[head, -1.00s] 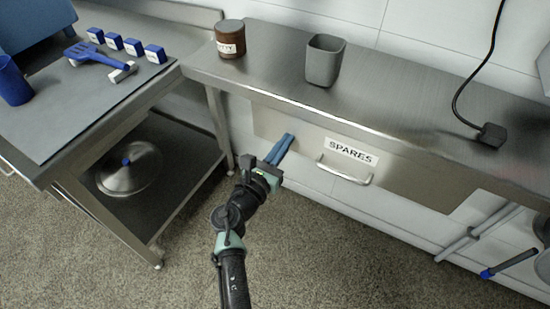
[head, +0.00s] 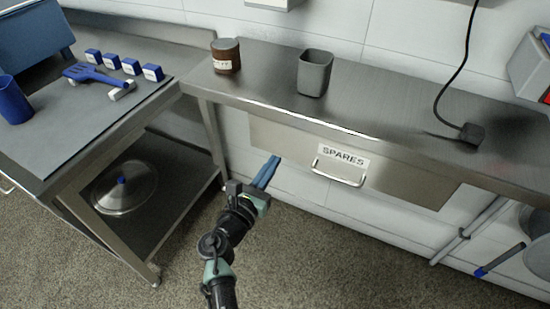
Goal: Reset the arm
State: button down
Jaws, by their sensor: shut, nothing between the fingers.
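My gripper (head: 266,172) is at the upper end of my arm, in the middle of the head view. Its blue fingers are shut with nothing between them. They point up toward the lower left of the drawer front (head: 290,146) marked SPARES, left of its metal handle (head: 338,178). I cannot tell whether the fingertips touch the drawer. The drawer looks closed under the steel bench (head: 390,120).
On the bench stand a brown jar (head: 226,56), a grey cup (head: 314,72) and a black plug (head: 471,135) with a cable. A left table (head: 70,135) holds several blue-and-white blocks, a blue slotted tool (head: 90,75) and a blue cup (head: 12,100). A metal lid (head: 125,188) lies below. The floor is clear.

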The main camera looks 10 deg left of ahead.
jog(key=p+v, duration=0.1)
jog(key=v, duration=0.7)
jog(key=shift+s+f, duration=0.15)
jog(key=shift+s, duration=0.05)
jog(key=shift+a, duration=0.1)
